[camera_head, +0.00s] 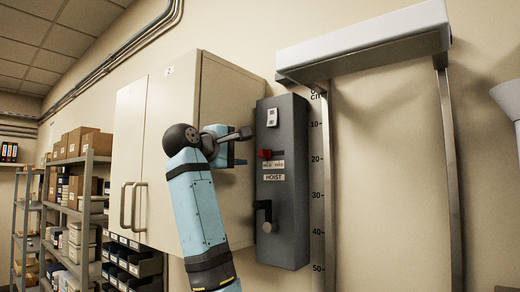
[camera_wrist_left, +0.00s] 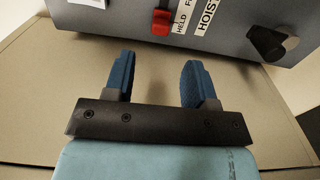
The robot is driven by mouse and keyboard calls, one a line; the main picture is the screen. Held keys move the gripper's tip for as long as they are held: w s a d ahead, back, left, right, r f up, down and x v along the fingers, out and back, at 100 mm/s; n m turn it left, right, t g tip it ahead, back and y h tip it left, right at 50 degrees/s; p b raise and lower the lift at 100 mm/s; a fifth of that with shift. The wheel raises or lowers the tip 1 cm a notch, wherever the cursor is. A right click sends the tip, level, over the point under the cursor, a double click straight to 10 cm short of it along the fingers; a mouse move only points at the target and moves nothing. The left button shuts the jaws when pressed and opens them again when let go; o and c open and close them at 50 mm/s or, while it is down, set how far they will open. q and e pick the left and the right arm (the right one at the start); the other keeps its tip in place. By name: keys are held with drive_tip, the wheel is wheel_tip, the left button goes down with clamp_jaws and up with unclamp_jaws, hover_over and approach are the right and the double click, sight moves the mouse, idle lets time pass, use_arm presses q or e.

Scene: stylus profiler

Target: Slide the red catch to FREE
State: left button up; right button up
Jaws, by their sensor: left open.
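The red catch (camera_head: 264,154) sits on the front of a dark grey hoist box (camera_head: 283,220) on the wall. It is at the left end of the HELD/FREE label, beside the word HELD. In the left wrist view the red catch (camera_wrist_left: 161,20) is at the top, next to HELD; the FREE end is partly cut off. My left gripper (camera_head: 240,162) is just left of the box in the head view. In the wrist view its two blue fingers (camera_wrist_left: 157,65) are apart and empty, pointing toward the catch without touching it. My right gripper is not in view.
A black crank or lever (camera_head: 264,214) sticks out below the HOIST label. A beige cabinet (camera_head: 225,100) stands close behind my left arm. A height scale and metal rails (camera_head: 447,150) are to the right; shelves with boxes (camera_head: 85,165) are at far left.

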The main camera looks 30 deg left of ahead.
sight(260, 154)
use_arm(q)
drive_tip(key=w, duration=0.2)
drive_tip(key=w+p, duration=0.1)
drive_tip(key=w, duration=0.1)
drive_tip(key=w+p, duration=0.1)
drive_tip(key=w, duration=0.2)
drive_tip(key=shift+d, duration=0.25)
drive_tip(key=shift+w, duration=0.6)
drive_tip(key=shift+w+f, duration=0.1)
drive_tip(key=shift+w, duration=0.05)
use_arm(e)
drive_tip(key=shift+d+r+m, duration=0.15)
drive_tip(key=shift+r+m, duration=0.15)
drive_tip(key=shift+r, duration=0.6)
